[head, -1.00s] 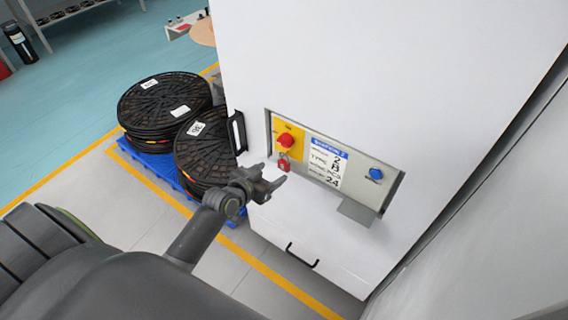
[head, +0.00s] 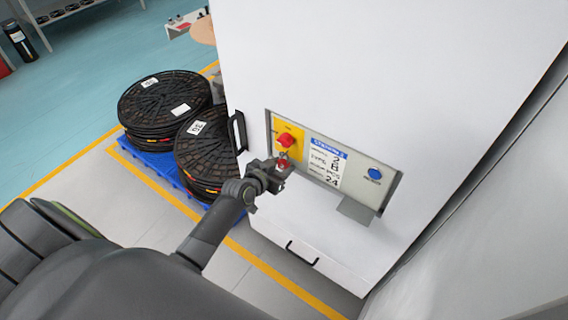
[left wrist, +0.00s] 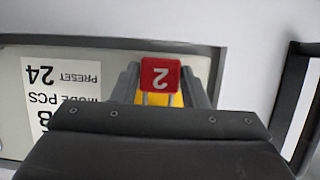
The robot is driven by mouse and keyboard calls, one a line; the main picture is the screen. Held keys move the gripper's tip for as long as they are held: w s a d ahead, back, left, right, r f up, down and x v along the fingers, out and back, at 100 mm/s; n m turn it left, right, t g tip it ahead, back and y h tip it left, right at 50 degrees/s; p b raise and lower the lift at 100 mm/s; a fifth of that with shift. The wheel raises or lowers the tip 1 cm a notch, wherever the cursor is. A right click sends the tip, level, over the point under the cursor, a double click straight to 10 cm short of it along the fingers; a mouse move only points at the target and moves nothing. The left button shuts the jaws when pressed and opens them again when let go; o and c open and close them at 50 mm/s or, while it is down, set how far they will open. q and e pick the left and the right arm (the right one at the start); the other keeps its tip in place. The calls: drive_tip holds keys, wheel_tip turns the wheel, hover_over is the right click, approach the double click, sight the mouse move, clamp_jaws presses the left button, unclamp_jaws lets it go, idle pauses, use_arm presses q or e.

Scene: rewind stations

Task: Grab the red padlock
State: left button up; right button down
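The red padlock (head: 283,166) hangs below the red knob on the yellow plate of a white cabinet's control panel. In the left wrist view the padlock (left wrist: 160,74) shows upside down with a white number 2, its shackle legs below it. My left gripper (head: 278,170) is at the padlock. Its fingers (left wrist: 160,86) stand on both sides of the padlock's body, very close to it. I cannot tell whether they press on it. My right gripper is not in view.
The panel holds a red knob (head: 285,139), a label card (head: 326,164) and a blue button (head: 375,173), with a small grey shelf (head: 354,211) below. Black reels (head: 203,152) stand on a blue pallet (head: 158,161).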

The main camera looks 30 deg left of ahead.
use_arm(q)
drive_tip(key=c, duration=0.6)
drive_tip(key=shift+o, duration=0.2)
drive_tip(key=shift+r, duration=0.1)
